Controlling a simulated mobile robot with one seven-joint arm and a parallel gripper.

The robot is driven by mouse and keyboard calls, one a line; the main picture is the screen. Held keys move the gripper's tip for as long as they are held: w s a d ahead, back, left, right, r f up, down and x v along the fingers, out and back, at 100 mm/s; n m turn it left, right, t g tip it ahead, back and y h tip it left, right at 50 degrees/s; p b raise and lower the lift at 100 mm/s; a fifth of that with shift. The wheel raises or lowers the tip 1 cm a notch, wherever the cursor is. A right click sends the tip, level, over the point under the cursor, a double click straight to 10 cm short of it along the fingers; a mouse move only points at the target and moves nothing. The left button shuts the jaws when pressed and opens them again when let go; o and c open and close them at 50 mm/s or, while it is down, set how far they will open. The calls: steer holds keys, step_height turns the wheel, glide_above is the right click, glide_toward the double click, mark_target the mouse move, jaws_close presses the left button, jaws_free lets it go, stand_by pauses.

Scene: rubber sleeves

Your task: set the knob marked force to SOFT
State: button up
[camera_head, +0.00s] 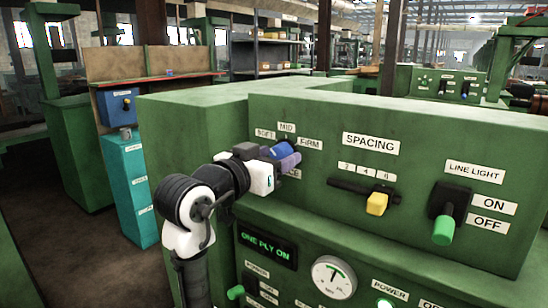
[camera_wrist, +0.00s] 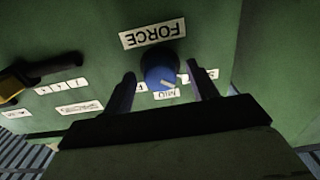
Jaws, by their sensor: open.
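The blue force knob (camera_wrist: 158,72) sits on the green panel below the FORCE label (camera_wrist: 153,33), which reads upside down in the wrist view. Its pale pointer line faces roughly toward the MID label (camera_wrist: 167,95); I cannot tell the exact angle. The SOFT label (camera_head: 265,134) is at the upper left of the knob in the head view, and the FIRM label (camera_head: 310,143) is at the right. My gripper (camera_wrist: 159,82) is open, with one finger on each side of the knob. Contact cannot be made out. In the head view my gripper (camera_head: 282,160) partly hides the knob and FORCE label.
Right of the knob are the spacing lever with a yellow handle (camera_head: 377,203) and the line light switch with a green tip (camera_head: 443,226). Below are a lit display (camera_head: 267,244), a round gauge (camera_head: 333,277) and a green power lamp (camera_head: 384,303).

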steer(key=shift+s, duration=0.1)
steer(key=b+v, duration=0.4)
steer(key=v, duration=0.9)
steer(key=shift+s+a, duration=0.25)
steer(key=shift+s, duration=0.05)
